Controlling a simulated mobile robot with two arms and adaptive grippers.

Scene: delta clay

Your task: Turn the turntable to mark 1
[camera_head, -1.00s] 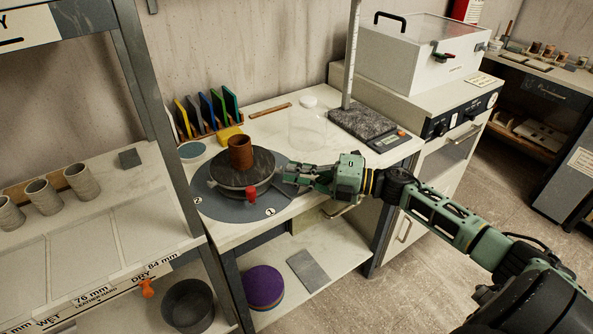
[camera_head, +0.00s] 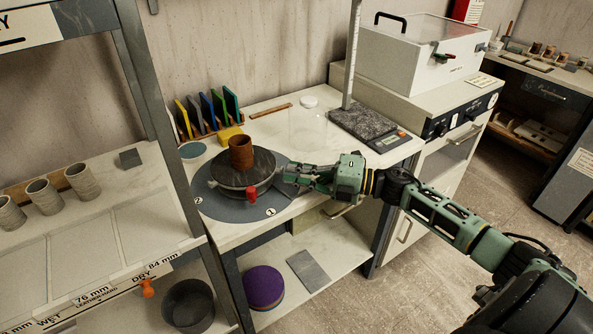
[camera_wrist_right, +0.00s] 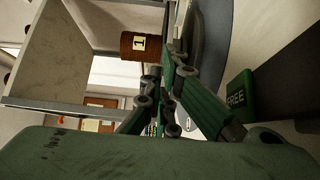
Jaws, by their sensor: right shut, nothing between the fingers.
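The turntable (camera_head: 250,184) is a grey round wheel on a wider grey disc (camera_head: 225,210) that carries marks. Mark 1 (camera_head: 271,212) is at the disc's front right and mark 2 (camera_head: 197,200) at its left. A red pointer (camera_head: 251,195) hangs at the wheel's front rim, between the marks and nearer mark 1. A brown clay cylinder (camera_head: 240,153) stands upright on the wheel; its label "1" shows in the right wrist view (camera_wrist_right: 140,44). My right gripper (camera_head: 287,178) is shut and empty at the wheel's right edge; contact cannot be told. My left gripper is out of view.
Coloured upright slabs (camera_head: 211,111) and a yellow block (camera_head: 229,134) are behind the turntable. A dark stone slab with a scale (camera_head: 385,143) sits at the right of the bench (camera_head: 268,126). A shelf post (camera_head: 168,125) stands close at the left.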

